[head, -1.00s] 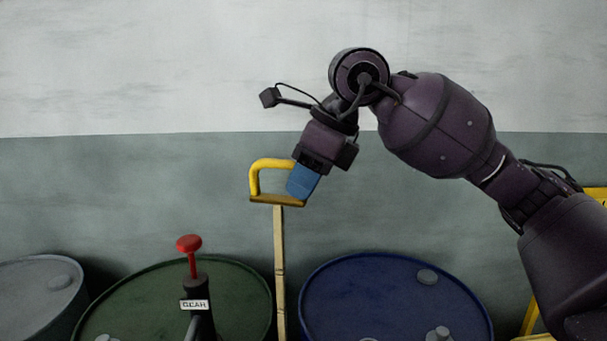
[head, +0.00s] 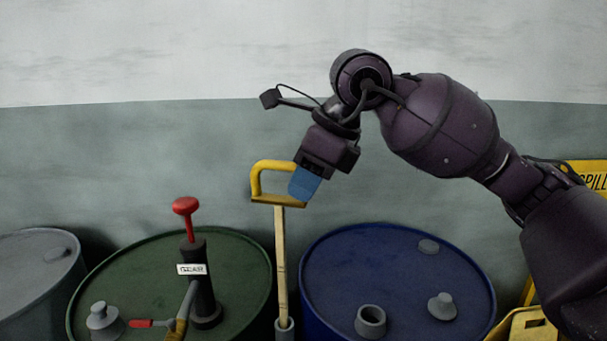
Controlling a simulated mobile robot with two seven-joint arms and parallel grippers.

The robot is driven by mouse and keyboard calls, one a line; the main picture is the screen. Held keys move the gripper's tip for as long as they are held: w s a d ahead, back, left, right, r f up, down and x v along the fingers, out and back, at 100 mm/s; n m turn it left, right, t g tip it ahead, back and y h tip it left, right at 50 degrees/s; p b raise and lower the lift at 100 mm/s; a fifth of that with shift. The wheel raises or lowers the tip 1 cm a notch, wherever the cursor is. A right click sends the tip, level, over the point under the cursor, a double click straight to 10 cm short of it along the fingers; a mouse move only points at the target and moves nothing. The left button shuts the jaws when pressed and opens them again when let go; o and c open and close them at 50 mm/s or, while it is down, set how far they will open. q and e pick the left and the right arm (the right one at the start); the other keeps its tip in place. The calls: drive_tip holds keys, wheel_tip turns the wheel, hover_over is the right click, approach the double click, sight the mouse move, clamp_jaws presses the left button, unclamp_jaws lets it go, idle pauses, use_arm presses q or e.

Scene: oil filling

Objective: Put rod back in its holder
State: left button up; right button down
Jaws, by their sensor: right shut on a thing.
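The rod (head: 280,250) is a pale yellow, upright stick with a yellow D-shaped handle (head: 256,182) on top. My right gripper (head: 304,184), with blue fingertips, is shut on the right side of this handle. The rod hangs in the gap between the green drum and the blue drum. Its lower end meets a grey round socket-like piece (head: 285,329) at the bottom edge of the view. I cannot tell whether the tip is inside it or in front of it. My left gripper is not in view.
The green drum (head: 130,270) carries a black pump with a red knob (head: 186,206) and a label. The blue drum (head: 400,275) has an open grey ring (head: 370,321) and grey caps. A grey drum (head: 30,280) stands left. A yellow spill sign (head: 590,174) is at right.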

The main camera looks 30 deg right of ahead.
drive_tip(key=shift+f+b, duration=0.65)
drive_tip(key=shift+f, duration=0.9)
use_arm(q)
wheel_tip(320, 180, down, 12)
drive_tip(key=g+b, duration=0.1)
drive_tip(key=b, duration=1)
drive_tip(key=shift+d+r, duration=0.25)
use_arm(e)
drive_tip(key=shift+f, duration=11.05)
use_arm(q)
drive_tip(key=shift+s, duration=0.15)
use_arm(e)
drive_tip(key=c, duration=1)
unclamp_jaws()
drive_tip(key=shift+c, duration=0.2)
